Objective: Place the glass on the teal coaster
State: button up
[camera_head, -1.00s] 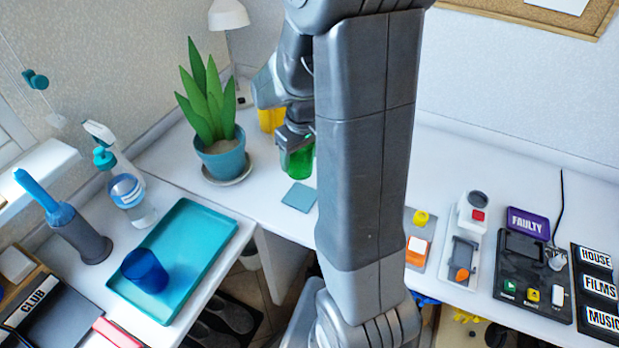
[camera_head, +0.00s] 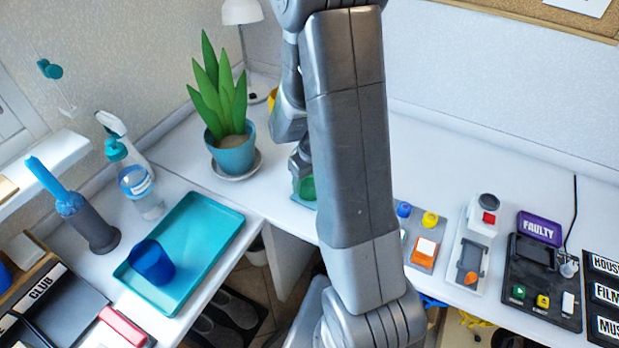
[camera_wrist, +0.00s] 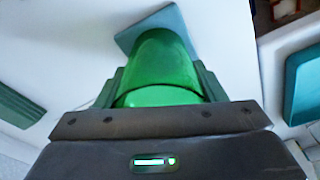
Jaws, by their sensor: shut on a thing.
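The green glass (camera_wrist: 160,65) is between the two fingers of my gripper (camera_wrist: 160,85) in the wrist view, and the gripper is shut on it. In the head view the glass (camera_head: 308,188) shows below my gripper (camera_head: 301,168), partly hidden by my arm. The teal coaster (camera_wrist: 172,18) shows beyond and beside the glass in the wrist view, partly covered by it. In the head view only a small part of the coaster (camera_head: 298,201) shows by the glass. I cannot tell whether the glass touches it.
A potted plant (camera_head: 233,155) on a saucer stands left of the glass. A teal tray (camera_head: 215,250) with a blue cup (camera_head: 151,262) lies on the left desk. Button panels (camera_head: 425,250) and a black device board (camera_head: 540,282) lie to the right.

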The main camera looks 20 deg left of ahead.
jog(key=shift+f, duration=0.15)
jog(key=o, duration=1.1)
jog(key=shift+o, duration=0.2)
notch_tip(320, 180, up, 12)
jog(key=d, duration=0.1)
jog(key=shift+s+d+p, duration=0.15)
jog(key=shift+s+p, duration=0.2)
jog(key=shift+p, duration=0.1)
